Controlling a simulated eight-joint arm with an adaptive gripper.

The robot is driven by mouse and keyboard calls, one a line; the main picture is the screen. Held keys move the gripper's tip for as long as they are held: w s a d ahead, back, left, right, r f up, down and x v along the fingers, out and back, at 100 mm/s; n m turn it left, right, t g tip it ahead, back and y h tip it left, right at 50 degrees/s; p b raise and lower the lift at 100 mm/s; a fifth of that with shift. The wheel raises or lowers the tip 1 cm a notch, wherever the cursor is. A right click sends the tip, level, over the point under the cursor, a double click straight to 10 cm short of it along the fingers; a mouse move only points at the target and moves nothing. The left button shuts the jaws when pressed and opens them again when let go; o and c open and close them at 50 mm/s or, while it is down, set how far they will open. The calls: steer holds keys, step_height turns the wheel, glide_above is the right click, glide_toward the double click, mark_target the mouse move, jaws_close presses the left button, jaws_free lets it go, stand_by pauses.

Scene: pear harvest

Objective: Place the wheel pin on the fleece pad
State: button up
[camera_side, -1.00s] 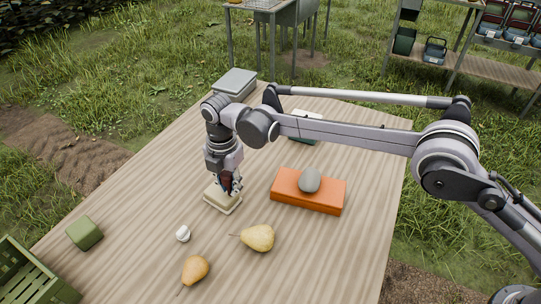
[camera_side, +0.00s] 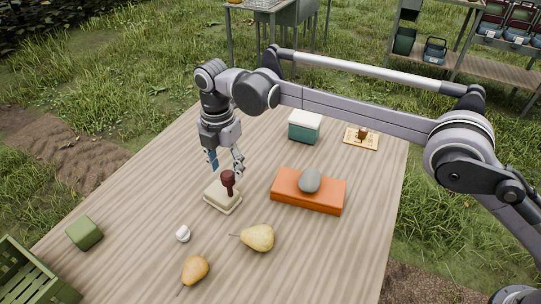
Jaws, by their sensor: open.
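The wheel pin appears to be the dark reddish-brown peg with a rounded head (camera_side: 228,181). It stands upright on the fleece pad, a cream square pad (camera_side: 216,199) on the wooden table. My gripper (camera_side: 226,167) is open just above and around the level of the pin's head, its fingers apart. In this view I cannot tell whether a finger touches the pin. The pin's head and stem show clearly, and its foot rests on the pad.
An orange block (camera_side: 300,196) with a grey stone (camera_side: 310,180) lies to the right. Two pears (camera_side: 258,238) (camera_side: 195,269), a white ball-like thing (camera_side: 183,234) and a green cube (camera_side: 84,233) lie nearer. A teal box (camera_side: 305,128) and a small board (camera_side: 361,139) stand farther back.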

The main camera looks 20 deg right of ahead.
step_height(320, 180, up, 5)
steer(key=shift+f, duration=0.1)
steer(key=shift+w+d+r, duration=0.1)
steer(key=shift+d+r, duration=0.05)
steer(key=shift+r, duration=0.15)
steer(key=s+d+r+m+t+y, duration=0.1)
steer(key=d+r+m, duration=0.4)
steer(key=d, duration=0.4)
steer(key=d+r+m+t, duration=0.2)
steer(key=d+r+m, duration=0.35)
steer(key=d, duration=0.45)
steer(key=s+d+r+m+t, duration=0.1)
steer(key=s+d+m, duration=0.5)
steer(key=d, duration=0.4)
steer(key=s+d+f+m+t, duration=0.1)
steer(key=s+d+f+m, duration=0.3)
steer(key=s+d+m, duration=0.1)
steer(key=s+d+f+m+t+h, duration=0.1)
steer(key=s+d+f+m, duration=0.4)
steer(key=s, duration=0.5)
steer(key=shift+s+d+t, duration=0.15)
steer(key=shift+d+t, duration=0.45)
steer(key=shift+d, duration=0.25)
steer(key=shift+o, duration=0.3)
steer(key=shift+m, duration=0.25)
